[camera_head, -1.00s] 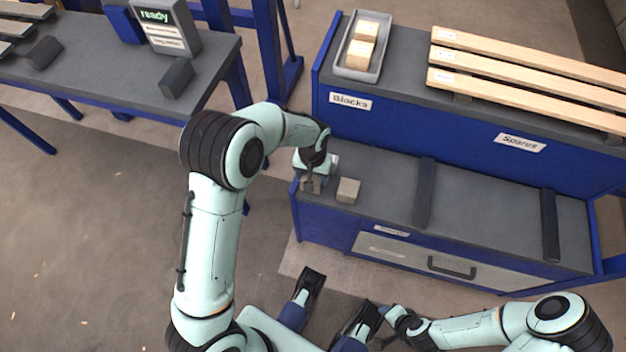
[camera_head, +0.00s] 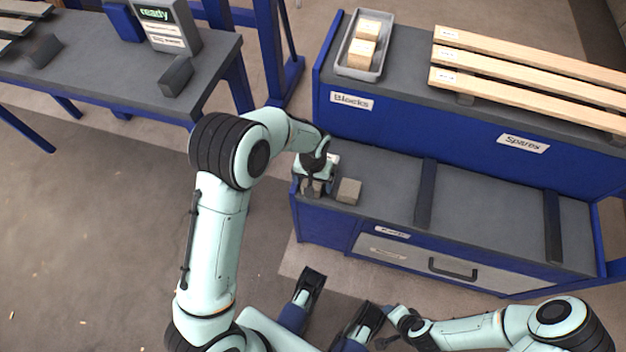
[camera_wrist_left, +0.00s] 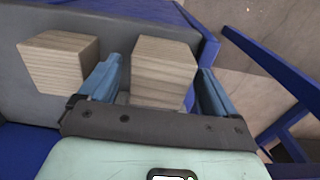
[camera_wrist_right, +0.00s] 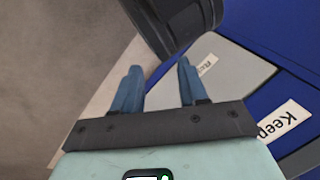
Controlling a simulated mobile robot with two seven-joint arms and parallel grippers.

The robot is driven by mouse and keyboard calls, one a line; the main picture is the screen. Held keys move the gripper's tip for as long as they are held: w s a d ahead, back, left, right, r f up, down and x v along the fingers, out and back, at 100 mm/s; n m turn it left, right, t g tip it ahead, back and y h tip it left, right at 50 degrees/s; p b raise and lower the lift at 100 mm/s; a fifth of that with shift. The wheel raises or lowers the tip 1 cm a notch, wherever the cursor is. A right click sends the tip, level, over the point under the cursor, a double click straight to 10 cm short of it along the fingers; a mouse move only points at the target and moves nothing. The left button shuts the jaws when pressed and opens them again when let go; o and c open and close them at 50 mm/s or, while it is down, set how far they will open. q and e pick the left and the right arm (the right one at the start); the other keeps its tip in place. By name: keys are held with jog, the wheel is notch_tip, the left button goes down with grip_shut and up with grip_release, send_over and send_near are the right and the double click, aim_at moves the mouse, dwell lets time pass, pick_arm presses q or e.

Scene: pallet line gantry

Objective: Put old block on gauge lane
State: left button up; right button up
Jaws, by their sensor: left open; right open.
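Two weathered wooden blocks stand on the left end of the lower grey bench top. One block (camera_head: 312,187) is under my left gripper (camera_head: 314,180) and partly hidden by it; in the left wrist view this block (camera_wrist_left: 164,72) sits between the two open blue fingers. The other block (camera_head: 348,191) stands just to the right of it, outside the fingers; it also shows in the left wrist view (camera_wrist_left: 58,62). My right gripper (camera_wrist_right: 155,85) is open and empty, low in front of the bench. Nothing in view is labelled as the gauge lane.
A grey tray (camera_head: 342,68) with two paler blocks stands on the upper shelf above the "Blocks" label. Long planks (camera_head: 540,75) lie right of it. Dark bars (camera_head: 425,195) cross the lower bench. A left table (camera_head: 110,80) holds a display (camera_head: 165,27) reading "ready" and dark wedges.

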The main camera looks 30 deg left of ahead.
pick_arm(q)
notch_tip(320, 180, up, 12)
jog(key=p, duration=0.3)
pick_arm(e)
jog(key=s+a+r+g, duration=0.1)
jog(key=s+a+r, duration=0.1)
jog(key=s+r, duration=0.2)
jog(key=shift+s+a+g+y, duration=0.2)
jog(key=shift+s+g+y, duration=0.2)
jog(key=shift+s, duration=0.2)
